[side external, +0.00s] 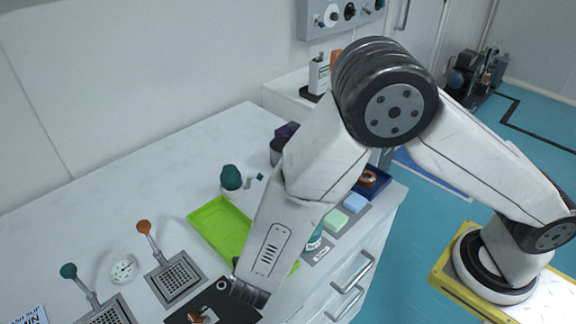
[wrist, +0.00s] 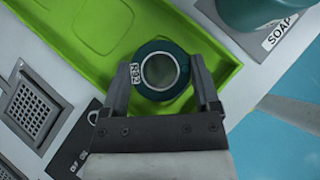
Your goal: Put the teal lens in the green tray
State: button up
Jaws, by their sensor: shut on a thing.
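The teal lens (wrist: 160,102) shows in the wrist view as a dark teal ring with a clear centre and a small white label. My gripper (wrist: 162,90) is shut on it, one finger on each side. The green tray (wrist: 98,72) lies behind and to the left of the lens in the wrist view, with the lens overlapping its edge region. In the side view the green tray (side external: 216,227) is left of my forearm, which covers part of it. The lens and fingertips are hidden there.
A teal soap container (wrist: 255,10) stands just right of the tray. Metal perforated plates (side external: 178,279) with knobbed handles lie left of it, and a black mat (side external: 205,308) lies in front. Green and blue blocks (side external: 336,220) sit to the right.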

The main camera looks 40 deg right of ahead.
jog(key=shift+f, duration=0.25)
jog(key=o, duration=1.2)
jog(key=shift+o, duration=0.2)
jog(key=v, duration=1.2)
jog(key=shift+r, duration=0.15)
jog(key=d+r+m+g+y, duration=0.2)
jog(key=d+m+y, duration=0.1)
jog(key=d+m, duration=1)
jog(key=d+r+m+g+y, duration=0.1)
jog(key=d+r+m+y, duration=0.2)
jog(key=d+m, duration=1)
jog(key=shift+s+d+r+m+g, duration=0.25)
jog(key=shift+s+d+m+g, duration=0.15)
jog(key=shift+m, duration=0.1)
